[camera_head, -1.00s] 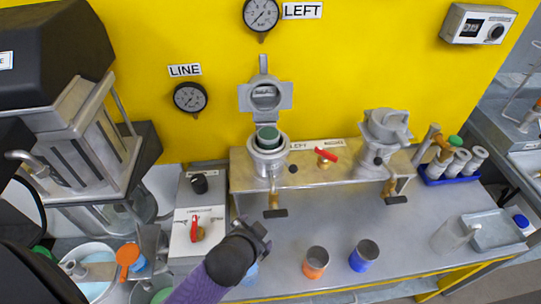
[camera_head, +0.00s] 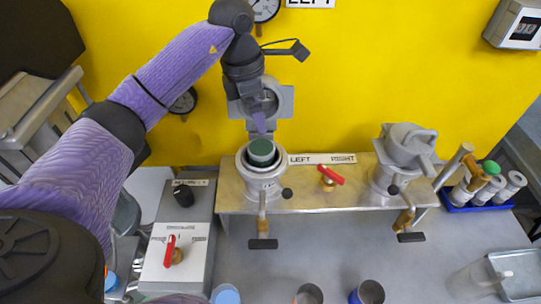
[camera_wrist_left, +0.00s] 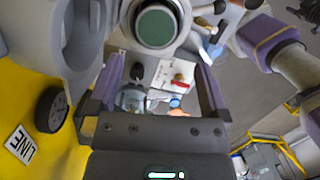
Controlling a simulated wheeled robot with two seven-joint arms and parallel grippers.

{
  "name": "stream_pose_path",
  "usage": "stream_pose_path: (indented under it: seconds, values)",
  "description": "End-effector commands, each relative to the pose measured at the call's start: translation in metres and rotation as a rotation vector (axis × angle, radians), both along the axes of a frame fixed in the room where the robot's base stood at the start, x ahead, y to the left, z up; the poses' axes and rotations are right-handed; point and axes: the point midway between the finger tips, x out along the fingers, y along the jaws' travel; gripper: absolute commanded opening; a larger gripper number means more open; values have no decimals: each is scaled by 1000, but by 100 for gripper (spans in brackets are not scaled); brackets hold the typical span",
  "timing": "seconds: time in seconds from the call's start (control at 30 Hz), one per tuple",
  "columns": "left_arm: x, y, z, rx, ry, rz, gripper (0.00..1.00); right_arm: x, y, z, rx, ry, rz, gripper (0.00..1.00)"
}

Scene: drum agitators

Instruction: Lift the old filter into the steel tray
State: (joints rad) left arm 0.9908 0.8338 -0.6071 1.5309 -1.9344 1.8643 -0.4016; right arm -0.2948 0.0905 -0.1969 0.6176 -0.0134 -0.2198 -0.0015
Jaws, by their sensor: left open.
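The old filter, a dark cylinder with a green top (camera_head: 262,148), stands in the open left housing (camera_head: 262,180). Its round green top also shows at the top of the left wrist view (camera_wrist_left: 155,27). My left gripper (camera_head: 262,122) is just above the filter in the head view, pointing down, open and empty. In the left wrist view its two fingers (camera_wrist_left: 158,68) stand apart, and the green top appears beyond them, not gripped. The steel tray (camera_head: 497,276) is at the lower right of the head view, partly cut off. My right gripper is not seen.
The left housing's raised lid (camera_head: 284,102) stands behind my gripper. The right housing (camera_head: 402,150) has its lid down. A red-handled valve (camera_head: 328,177) sits between them. A blue rack (camera_head: 456,204) of pale cylinders stands at the right. Cups stand along the front.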

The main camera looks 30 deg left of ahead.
Motion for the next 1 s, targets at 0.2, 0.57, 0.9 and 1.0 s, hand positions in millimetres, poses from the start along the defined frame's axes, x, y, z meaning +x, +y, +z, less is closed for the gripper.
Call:
stream_pose_path:
  seconds: [0.2, 0.57, 0.9, 1.0]
  values:
    - [-1, 8, -32, 49, 26, 14, 100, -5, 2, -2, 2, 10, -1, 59]
    - [6, -1, -92, 47, 24, 12, 100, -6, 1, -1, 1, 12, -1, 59]
    - [6, -1, -95, 47, 20, 11, 79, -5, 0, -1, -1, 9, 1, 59]
    - [6, -1, -95, 47, 20, 11, 58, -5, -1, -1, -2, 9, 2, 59]
